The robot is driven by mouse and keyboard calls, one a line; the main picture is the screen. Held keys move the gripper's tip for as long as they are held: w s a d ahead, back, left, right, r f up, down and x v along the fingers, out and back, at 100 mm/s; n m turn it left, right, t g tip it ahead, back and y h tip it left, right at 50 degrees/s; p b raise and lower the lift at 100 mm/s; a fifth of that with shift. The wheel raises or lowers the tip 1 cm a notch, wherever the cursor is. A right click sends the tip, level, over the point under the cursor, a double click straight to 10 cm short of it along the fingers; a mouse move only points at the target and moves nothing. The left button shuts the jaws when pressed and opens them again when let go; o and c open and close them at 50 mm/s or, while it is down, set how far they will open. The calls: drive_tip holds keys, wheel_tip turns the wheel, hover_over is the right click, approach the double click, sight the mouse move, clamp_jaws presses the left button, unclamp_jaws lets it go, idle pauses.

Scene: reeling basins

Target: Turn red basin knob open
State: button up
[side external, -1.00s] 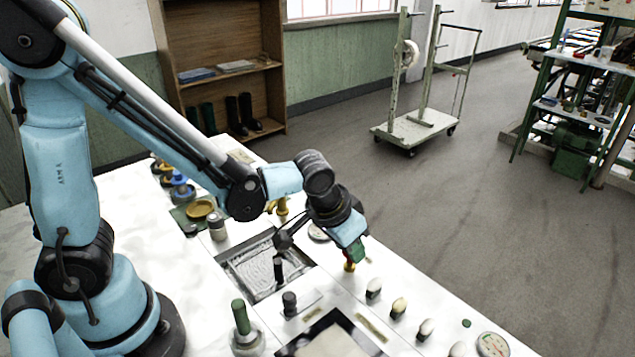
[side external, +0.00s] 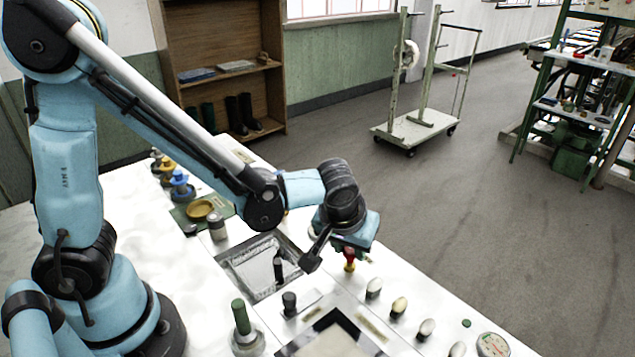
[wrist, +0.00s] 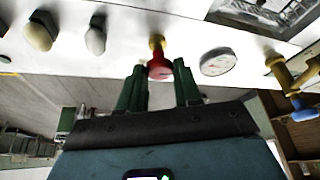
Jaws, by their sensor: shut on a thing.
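The red knob (side external: 349,254) stands on a yellow stem at the white counter's edge, right of the sunken basin (side external: 234,277). In the wrist view, the red knob (wrist: 159,69) sits between the tips of my gripper's two green fingers (wrist: 159,72). My gripper is shut on it. In the side view, the wrist is turned over the knob and largely hides the fingers. I cannot tell how far the knob is turned.
A round gauge (wrist: 217,62) lies beside the knob. Several oval pale knobs (side external: 399,307) line the counter's edge. A green-handled tool (side external: 241,318) and a dark knob (side external: 289,304) stand near the basin. A yellow tap (wrist: 283,72) is at right. Open floor lies beyond the counter.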

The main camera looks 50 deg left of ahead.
drive_tip(key=o, duration=1)
drive_tip(key=shift+o, duration=0.2)
drive_tip(key=v, duration=1.2)
drive_tip(key=shift+s, duration=0.1)
drive_tip(key=s+a+f+m+t+h, duration=0.1)
drive_tip(key=s+a+m+t, duration=0.2)
drive_tip(key=a, duration=0.8)
drive_tip(key=shift+s+a+m+h, duration=0.3)
drive_tip(key=shift+m+h, duration=0.1)
drive_tip(key=shift+m, duration=0.4)
